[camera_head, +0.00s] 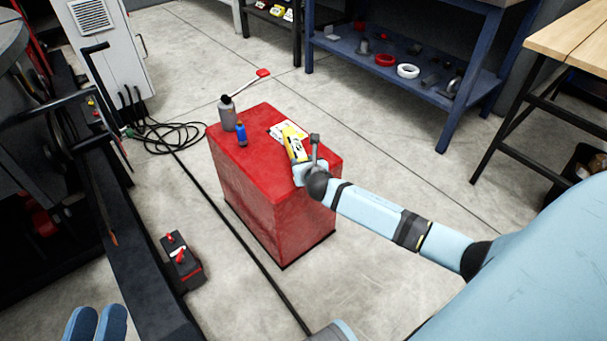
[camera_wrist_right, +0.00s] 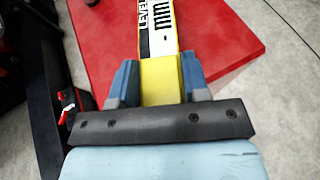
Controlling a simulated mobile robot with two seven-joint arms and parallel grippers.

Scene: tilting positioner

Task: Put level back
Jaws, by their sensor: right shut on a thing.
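The yellow level (camera_head: 293,143) has a black and white panel and is over the right part of the red cabinet top in the head view. My right gripper (camera_head: 302,166) is shut on its near end. In the right wrist view the level (camera_wrist_right: 160,75) runs away from me between the blue fingers of my right gripper (camera_wrist_right: 156,82), with the words LEVEL and mm on it. I cannot tell whether the level touches the top.
The red cabinet (camera_head: 240,185) also holds a grey bottle (camera_head: 227,114), a small blue bottle (camera_head: 241,134) and a red-ended handle (camera_head: 248,83) towards its back left. A dark toolbox (camera_head: 181,262) is on the floor. Black machinery stands at left, a blue shelf (camera_head: 400,60) behind.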

